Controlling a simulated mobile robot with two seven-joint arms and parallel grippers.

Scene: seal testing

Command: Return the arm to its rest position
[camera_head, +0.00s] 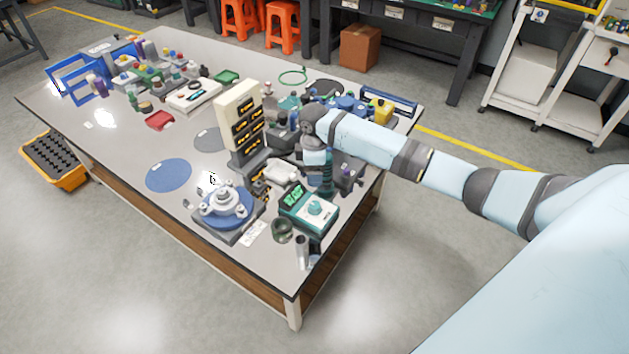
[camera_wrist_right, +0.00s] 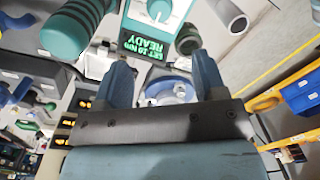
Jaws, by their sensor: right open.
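My right arm reaches in from the right edge of the head view, out over the near right part of the table (camera_head: 120,195). Its gripper (camera_head: 327,182) points down among the items there, and its fingertips are hard to make out in that view. In the right wrist view the gripper (camera_wrist_right: 163,78) has its two fingers well apart with nothing held between them. A teal device (camera_head: 309,208) with a lit green display stands close to the gripper; its display shows "READY" upside down in the wrist view (camera_wrist_right: 148,48). My left gripper is not in view.
A round flanged fixture (camera_head: 226,203) sits on the table left of the teal device. A tall cream rack (camera_head: 240,121) stands left of my arm. Bottles, a yellow container (camera_head: 381,110) and other items crowd the arm. Bare tabletop lies around the blue disc (camera_head: 168,175).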

